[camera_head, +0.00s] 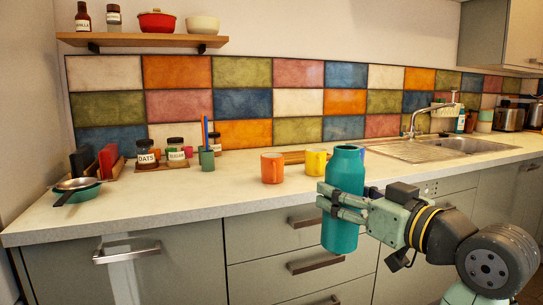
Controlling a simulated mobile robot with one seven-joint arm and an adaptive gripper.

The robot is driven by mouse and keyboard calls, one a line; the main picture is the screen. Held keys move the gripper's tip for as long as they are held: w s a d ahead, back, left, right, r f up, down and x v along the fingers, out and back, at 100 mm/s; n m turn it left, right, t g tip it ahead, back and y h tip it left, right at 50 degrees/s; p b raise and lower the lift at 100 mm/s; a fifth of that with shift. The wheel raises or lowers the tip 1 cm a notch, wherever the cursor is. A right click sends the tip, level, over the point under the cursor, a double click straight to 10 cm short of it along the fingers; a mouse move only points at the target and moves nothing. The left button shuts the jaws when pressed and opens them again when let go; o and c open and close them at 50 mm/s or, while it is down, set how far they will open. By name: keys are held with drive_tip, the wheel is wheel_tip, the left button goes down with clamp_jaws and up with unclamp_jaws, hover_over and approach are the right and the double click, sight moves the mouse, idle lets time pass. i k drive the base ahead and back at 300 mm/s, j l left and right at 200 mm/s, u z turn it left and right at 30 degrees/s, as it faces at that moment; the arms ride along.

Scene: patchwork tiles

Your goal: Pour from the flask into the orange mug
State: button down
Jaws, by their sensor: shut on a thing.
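The flask (342,237) is a teal cylinder with a narrower neck. My gripper (330,202) is shut around its middle, and the flask is upright in front of the counter's front edge. The orange mug (272,167) stands upright on the counter, to the left of the flask and apart from it. The inside of the mug and the inside of the flask cannot be seen.
A green cup (207,160) with utensils and labelled jars (147,160) stand left. The counter (175,206) is clear in front of the orange mug.

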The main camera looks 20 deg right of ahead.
sight(273, 164)
drive_tip(key=i+j, duration=0.2)
drive_tip(key=i, duration=0.25)
drive_tip(key=i+j, duration=0.15)
drive_tip(key=i, duration=0.35)
drive_tip(key=i+j, duration=0.2)
drive_tip(key=i, duration=0.25)
